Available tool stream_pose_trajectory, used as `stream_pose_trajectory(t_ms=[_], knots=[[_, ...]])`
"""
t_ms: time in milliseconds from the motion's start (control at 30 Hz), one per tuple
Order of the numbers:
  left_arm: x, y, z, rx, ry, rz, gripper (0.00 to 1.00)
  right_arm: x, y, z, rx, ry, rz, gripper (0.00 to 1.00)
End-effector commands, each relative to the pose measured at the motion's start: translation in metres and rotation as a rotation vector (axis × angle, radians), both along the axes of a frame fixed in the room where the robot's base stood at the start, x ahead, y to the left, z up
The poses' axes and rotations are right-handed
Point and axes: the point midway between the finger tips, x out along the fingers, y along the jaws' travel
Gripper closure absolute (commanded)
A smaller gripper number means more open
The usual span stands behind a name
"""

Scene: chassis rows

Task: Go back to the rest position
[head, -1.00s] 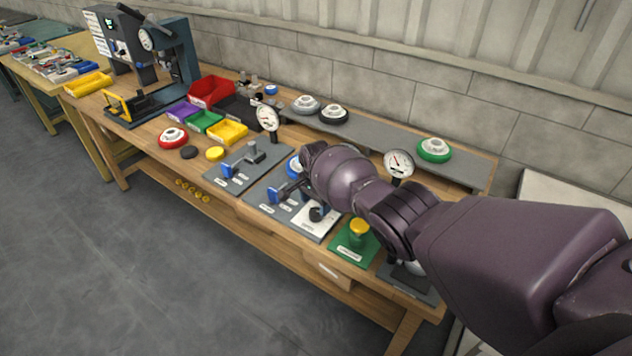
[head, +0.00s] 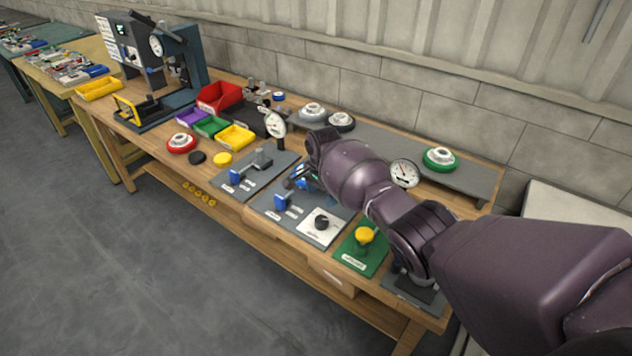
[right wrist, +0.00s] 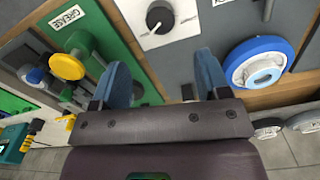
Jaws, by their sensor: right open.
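My right arm reaches in from the right over the bench in the head view. Its gripper (head: 299,182) is mostly hidden behind its own wrist there. In the right wrist view the two blue fingers of the right gripper (right wrist: 163,72) stand wide apart with nothing between them. A blue ring with a white hub (right wrist: 258,66) lies to the right of the fingers, apart from them. A white plate with a black knob (right wrist: 160,18) shows beyond the fingertips. My left gripper is not in view.
A green GREASE plate with a yellow knob (head: 364,236) and a dial gauge (head: 404,173) stand close to my right arm. A green-rimmed wheel (head: 440,158) sits on the grey rear shelf. The floor in front is clear.

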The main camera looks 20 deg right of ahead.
Motion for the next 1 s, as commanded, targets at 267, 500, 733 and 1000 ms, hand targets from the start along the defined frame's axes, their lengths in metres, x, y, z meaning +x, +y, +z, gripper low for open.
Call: stream_pose_trajectory(t_ms=[267, 500, 733, 1000], knots=[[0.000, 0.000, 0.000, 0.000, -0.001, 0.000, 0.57, 0.002, 0.000, 0.000, 0.002, -0.010, 0.055, 0.31], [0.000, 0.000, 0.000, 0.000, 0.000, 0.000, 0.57, 0.043, 0.012, 0.026, -0.021, -0.267, 0.353, 0.31], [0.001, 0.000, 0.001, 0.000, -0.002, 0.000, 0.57, 0.085, 0.036, 0.093, -0.141, -0.662, 0.680, 0.31], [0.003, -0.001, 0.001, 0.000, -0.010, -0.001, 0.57, 0.060, 0.037, 0.107, -0.366, -1.015, 0.955, 0.31]])
